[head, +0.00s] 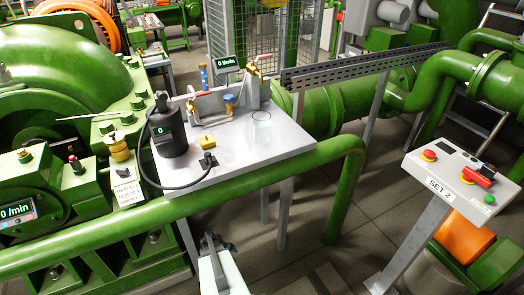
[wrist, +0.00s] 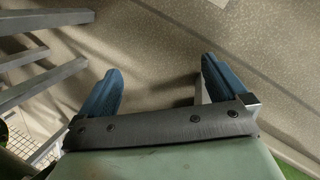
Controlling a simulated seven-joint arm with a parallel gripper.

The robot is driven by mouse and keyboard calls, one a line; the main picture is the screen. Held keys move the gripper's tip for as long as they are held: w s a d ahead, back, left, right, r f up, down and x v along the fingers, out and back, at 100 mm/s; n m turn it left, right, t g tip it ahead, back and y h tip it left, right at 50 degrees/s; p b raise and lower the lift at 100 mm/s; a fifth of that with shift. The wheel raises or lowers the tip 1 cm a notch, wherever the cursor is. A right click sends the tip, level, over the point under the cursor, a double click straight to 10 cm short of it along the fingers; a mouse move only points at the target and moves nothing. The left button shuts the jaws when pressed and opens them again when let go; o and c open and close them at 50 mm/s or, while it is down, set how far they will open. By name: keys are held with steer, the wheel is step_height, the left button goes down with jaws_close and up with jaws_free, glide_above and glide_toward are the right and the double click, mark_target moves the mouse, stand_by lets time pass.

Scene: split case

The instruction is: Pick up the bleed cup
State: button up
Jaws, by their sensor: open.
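A clear cup (head: 261,128), which looks like the bleed cup, stands upright on the right part of the grey metal table (head: 285,148), below a small brass tap (head: 256,68). Its see-through walls make its outline faint. My gripper (head: 212,241) is low at the bottom middle of the head view, in front of the table and well apart from the cup. In the wrist view my gripper (wrist: 161,68) has its two blue fingers spread wide with nothing between them. The wrist view shows only floor and some grey bars, not the cup.
A control stand (head: 450,180) is at right. Open floor lies between.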

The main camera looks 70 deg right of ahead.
steer(key=s+d+r+g+h, duration=0.1)
steer(key=s+d+r+h, duration=0.15)
steer(key=s+d, duration=1.35)
steer(key=s+d+r+g+h, duration=0.1)
steer(key=s+d+r, duration=0.3)
steer(key=s+d, duration=1.15)
steer(key=s+d+r+g+h, duration=0.1)
steer(key=s+d+r, duration=0.45)
steer(key=s, duration=0.25)
steer(key=s+d+r+n+g, duration=0.1)
steer(key=s+d+r+g, duration=0.1)
steer(key=s+d+r, duration=0.35)
steer(key=s+d+r+g+h, duration=0.1)
steer(key=s+d+r, duration=0.2)
steer(key=s+r, duration=0.55)
steer(key=s+d+r+g, duration=0.2)
steer(key=s+r, duration=0.5)
steer(key=s, duration=0.2)
step_height(320, 180, up, 40)
steer(key=m+t+y, duration=0.3)
steer(key=m+t, duration=0.7)
steer(key=m, duration=0.8)
glide_above(263, 130)
steer(key=w+a, duration=0.1)
steer(key=w, duration=0.1)
steer(key=shift+a+x, duration=0.15)
steer(key=shift+x, duration=3.3)
steer(key=shift+a+x, duration=0.15)
steer(key=shift+x, duration=3.3)
